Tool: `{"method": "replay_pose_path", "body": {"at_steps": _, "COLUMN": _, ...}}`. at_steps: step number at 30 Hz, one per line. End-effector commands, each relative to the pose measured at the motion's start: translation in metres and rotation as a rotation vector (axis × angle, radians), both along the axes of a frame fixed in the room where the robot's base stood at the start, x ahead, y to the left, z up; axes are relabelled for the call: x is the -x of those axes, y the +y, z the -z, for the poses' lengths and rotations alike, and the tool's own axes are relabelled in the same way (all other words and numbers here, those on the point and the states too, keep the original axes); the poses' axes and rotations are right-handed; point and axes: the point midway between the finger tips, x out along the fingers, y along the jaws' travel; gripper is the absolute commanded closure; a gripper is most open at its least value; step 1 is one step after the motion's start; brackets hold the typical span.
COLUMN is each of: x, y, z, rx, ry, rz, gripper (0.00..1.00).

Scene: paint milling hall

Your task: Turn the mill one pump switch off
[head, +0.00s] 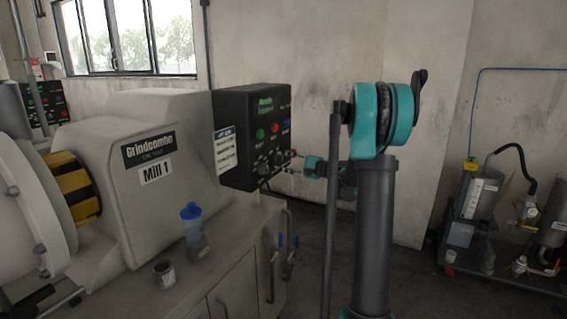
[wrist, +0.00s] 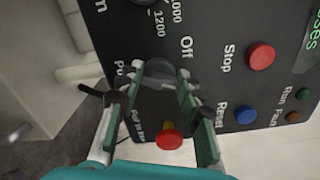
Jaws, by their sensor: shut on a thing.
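The black control panel (head: 226,108) of Mill 1 is on the mill's right side in the head view. It fills much of the wrist view (wrist: 215,30). My gripper (head: 293,160) reaches the panel's lower right from the right. In the wrist view my gripper (wrist: 161,74) has its two green-padded fingers around a dark round knob (wrist: 158,68), shut on it. The knob lies between a label starting "Pu", partly hidden by a finger, and the word "Off". Its pointer direction cannot be made out.
In the wrist view, a red mushroom button (wrist: 168,141) sits close below the knob, between the fingers. A red Stop button (wrist: 261,56) and blue Reset button (wrist: 246,115) are to the right. A blue-capped bottle (head: 193,228) and small can (head: 165,271) stand on the mill's ledge.

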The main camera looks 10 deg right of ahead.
Motion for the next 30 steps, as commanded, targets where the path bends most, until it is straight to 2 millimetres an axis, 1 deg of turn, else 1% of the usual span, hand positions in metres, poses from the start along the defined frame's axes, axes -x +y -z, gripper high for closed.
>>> {"method": "replay_pose_path", "body": {"at_steps": 18, "x": 0.0008, "y": 0.0, "z": 0.0034, "rx": 0.332, "ry": -0.454, "rz": -0.001, "gripper": 0.93}}
{"method": "replay_pose_path", "body": {"at_steps": 30, "x": 0.0007, "y": -0.0002, "z": 0.0048, "rx": 0.487, "ry": -0.667, "rz": -0.001, "gripper": 0.93}}
